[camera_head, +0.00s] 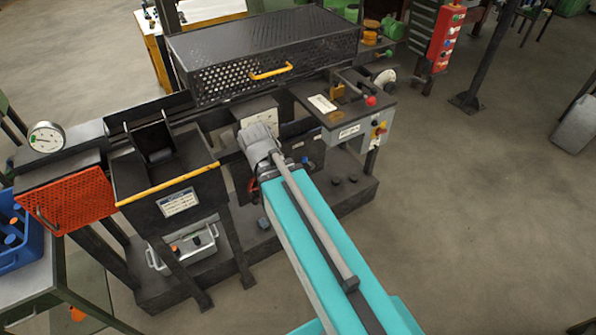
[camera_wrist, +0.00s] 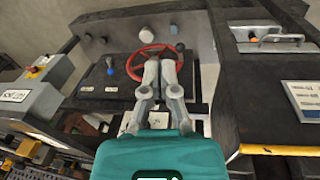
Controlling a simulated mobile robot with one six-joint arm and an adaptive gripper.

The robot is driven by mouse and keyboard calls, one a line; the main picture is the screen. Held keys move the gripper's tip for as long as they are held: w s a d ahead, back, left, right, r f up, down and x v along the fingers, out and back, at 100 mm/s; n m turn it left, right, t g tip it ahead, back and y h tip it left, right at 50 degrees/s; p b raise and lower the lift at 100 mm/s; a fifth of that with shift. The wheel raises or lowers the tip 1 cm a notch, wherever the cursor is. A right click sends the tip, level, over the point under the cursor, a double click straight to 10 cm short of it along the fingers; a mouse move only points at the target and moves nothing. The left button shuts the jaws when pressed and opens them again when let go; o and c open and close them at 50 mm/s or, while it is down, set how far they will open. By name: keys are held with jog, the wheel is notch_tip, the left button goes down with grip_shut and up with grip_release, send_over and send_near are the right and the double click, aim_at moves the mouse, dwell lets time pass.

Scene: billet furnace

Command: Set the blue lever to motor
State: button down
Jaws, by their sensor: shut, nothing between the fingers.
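The blue lever (camera_wrist: 111,72) stands out from a dark panel (camera_wrist: 95,98) in the wrist view, left of my gripper. Two small white labels are on the panel near it, but their words are too small to read. My gripper (camera_wrist: 165,67) is shut and empty, its fingertips in front of a red handwheel (camera_wrist: 135,66) in the picture. It is apart from the blue lever. In the head view my gripper (camera_head: 257,143) is at the front of the machine, and my arm partly covers the panel there.
A hopper (camera_head: 170,180) with a yellow edge stands left of my gripper in the head view. A control box (camera_head: 355,135) with coloured buttons is to the right. A perforated black cover (camera_head: 270,60) lies behind.

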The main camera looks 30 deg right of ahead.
jog(key=w+d+f+t+h+b, duration=0.1)
jog(key=w+d+f+h+b, duration=0.2)
jog(key=d+f+b, duration=0.4)
jog(key=w+d+f+n+t+h+b, duration=0.1)
jog(key=w+d+f+h+b, duration=0.2)
jog(key=b, duration=0.6)
jog(key=w+d+f+t+h+b, duration=0.2)
jog(key=w+d+f+h+b, duration=0.15)
jog(key=f+b, duration=0.4)
jog(key=n+t+h+b, duration=0.5)
jog(key=n+t+b, duration=0.6)
jog(key=b, duration=2.4)
send_near(308, 163)
jog(key=a+r, duration=0.2)
jog(key=a, duration=0.4)
jog(key=shift+s+d+f, duration=0.15)
jog(key=shift+s, duration=0.3)
jog(key=shift+w+d, duration=0.1)
jog(key=p+x, duration=0.3)
jog(key=x, duration=0.6)
jog(key=shift+w+d+p, duration=0.25)
jog(key=shift+d+p, duration=0.05)
jog(key=shift+p, duration=0.05)
